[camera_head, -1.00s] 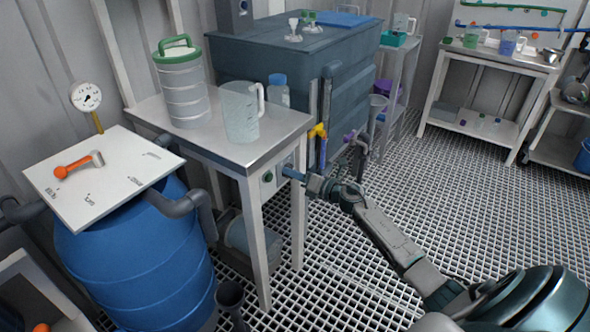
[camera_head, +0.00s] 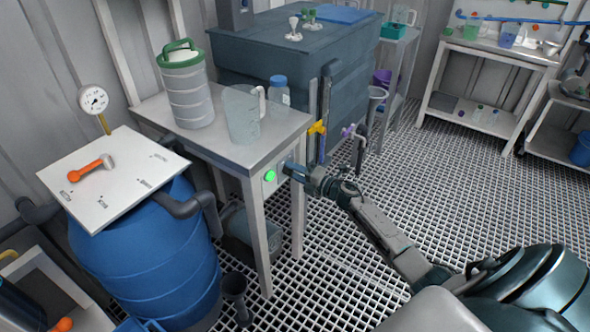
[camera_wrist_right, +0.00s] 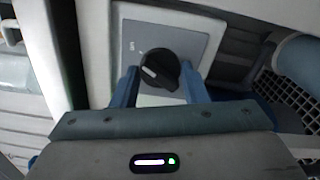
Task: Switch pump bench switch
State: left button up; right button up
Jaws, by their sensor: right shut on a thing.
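The pump bench switch shows in the right wrist view as a black round knob (camera_wrist_right: 160,70) on a grey plate (camera_wrist_right: 190,42) with small markings. The knob's white mark is on its left side. My right gripper (camera_wrist_right: 161,88) is shut on the knob, one blue finger at each side. In the head view the right gripper (camera_head: 289,168) reaches the box under the steel bench (camera_head: 225,150) and hides the knob. A round green lamp (camera_head: 270,176) beside it glows brightly. My left gripper is not in view.
A clear jug (camera_head: 241,115), a green-lidded canister (camera_head: 184,90) and a blue-capped bottle (camera_head: 279,90) stand on the bench. A blue barrel (camera_head: 145,260) stands at left, a dark tank (camera_head: 280,55) behind. The grating floor (camera_head: 440,190) at right is open.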

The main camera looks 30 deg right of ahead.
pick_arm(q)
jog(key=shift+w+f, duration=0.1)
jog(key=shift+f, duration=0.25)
pick_arm(e)
jog(key=o, duration=1)
jog(key=shift+c, duration=0.2)
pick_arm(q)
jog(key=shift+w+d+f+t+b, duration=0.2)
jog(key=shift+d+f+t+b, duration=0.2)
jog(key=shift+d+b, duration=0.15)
pick_arm(e)
jog(key=v, duration=1.1)
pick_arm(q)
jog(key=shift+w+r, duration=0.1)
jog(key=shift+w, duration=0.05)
pick_arm(e)
jog(key=shift+w+f, duration=0.1)
